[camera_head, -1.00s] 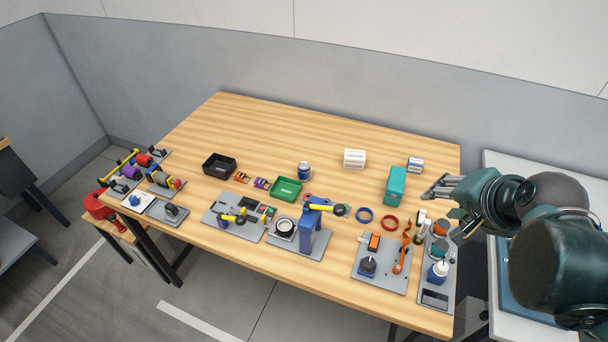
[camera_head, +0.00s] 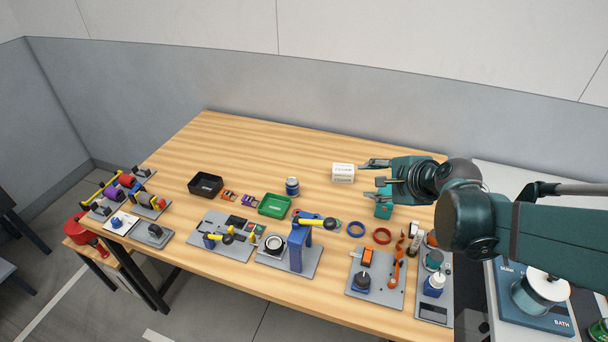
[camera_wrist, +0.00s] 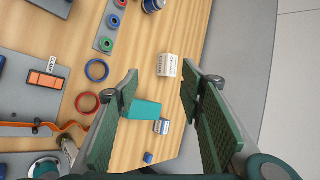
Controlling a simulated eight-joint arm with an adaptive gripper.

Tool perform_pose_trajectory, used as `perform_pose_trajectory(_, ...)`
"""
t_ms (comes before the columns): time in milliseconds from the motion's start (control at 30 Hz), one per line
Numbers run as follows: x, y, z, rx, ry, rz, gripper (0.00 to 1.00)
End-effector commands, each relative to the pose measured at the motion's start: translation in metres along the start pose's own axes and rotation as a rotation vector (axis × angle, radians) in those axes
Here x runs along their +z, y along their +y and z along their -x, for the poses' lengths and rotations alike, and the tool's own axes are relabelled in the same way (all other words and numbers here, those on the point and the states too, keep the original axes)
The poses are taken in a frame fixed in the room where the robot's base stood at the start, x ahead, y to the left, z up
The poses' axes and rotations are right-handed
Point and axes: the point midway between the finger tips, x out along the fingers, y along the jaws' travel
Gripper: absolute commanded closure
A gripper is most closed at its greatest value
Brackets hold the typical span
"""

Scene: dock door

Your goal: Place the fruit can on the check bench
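A small can with a dark blue and pale label (camera_head: 292,187) stands upright on the wooden table, behind the green tray; I cannot read whether it is the fruit can. A similar can is cut off at the top of the wrist view (camera_wrist: 152,5). A green can (camera_head: 599,329) is partly in frame at the lower right, its label unreadable. My gripper (camera_head: 376,173) is open and empty above the table's right part, right of the white box (camera_head: 343,173). In the wrist view my gripper (camera_wrist: 160,72) has its fingers wide apart. No check bench is clearly marked.
A teal box (camera_head: 384,208) stands below my gripper. A green tray (camera_head: 274,205), a black tray (camera_head: 206,185) and several fixtures fill the table's front. A pot (camera_head: 540,290) on a teal plate marked BATH stands at right. The table's back left is clear.

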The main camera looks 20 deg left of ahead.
Motion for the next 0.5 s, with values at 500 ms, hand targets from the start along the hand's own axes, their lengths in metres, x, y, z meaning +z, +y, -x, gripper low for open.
perform_pose_trajectory(500,0.034,-0.005,-0.108,-0.036,-0.160,-0.401,0.61)
